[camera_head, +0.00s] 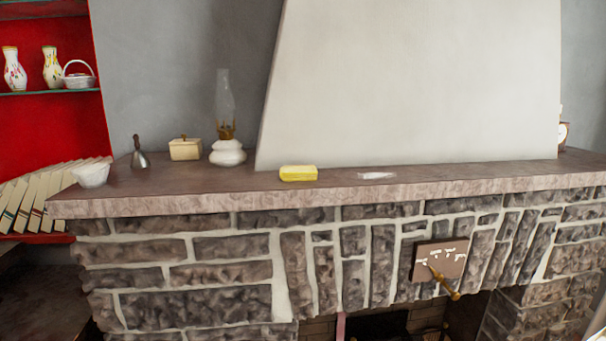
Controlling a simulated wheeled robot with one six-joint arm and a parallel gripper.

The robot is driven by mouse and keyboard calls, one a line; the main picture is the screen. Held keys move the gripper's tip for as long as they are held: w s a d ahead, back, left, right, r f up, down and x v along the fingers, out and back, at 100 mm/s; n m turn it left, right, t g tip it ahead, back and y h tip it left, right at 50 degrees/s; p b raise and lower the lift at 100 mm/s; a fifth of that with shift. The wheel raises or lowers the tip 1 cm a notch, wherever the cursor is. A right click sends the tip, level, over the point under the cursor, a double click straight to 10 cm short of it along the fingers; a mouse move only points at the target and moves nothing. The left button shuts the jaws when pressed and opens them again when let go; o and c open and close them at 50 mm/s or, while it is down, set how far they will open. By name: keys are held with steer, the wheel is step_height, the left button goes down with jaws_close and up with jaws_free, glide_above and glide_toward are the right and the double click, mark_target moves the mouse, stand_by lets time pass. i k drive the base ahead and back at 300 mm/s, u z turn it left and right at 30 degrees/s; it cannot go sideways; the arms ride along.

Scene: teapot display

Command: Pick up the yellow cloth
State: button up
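The yellow cloth (298,173) looks like a small, thick folded block. It lies on the stone mantel shelf (230,199), near its front edge and a little left of the white chimney hood's middle. Nothing covers it. My gripper is not in view.
Left of the cloth on the mantel stand an oil lamp (227,150) with a tall glass chimney, a cream box (185,149), a bell (139,155) and a white bowl (91,175). A small clear-white item (377,176) lies to its right. The chimney hood (410,80) rises close behind.

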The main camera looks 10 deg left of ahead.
mark_target(305, 172)
steer(key=u, duration=0.5)
steer(key=k, duration=0.6)
steer(key=z, duration=0.1)
steer(key=i, duration=0.5)
steer(key=z, duration=0.75)
steer(key=i, duration=0.75)
steer(key=u, duration=0.65)
steer(key=i, duration=0.45)
steer(key=u, duration=0.5)
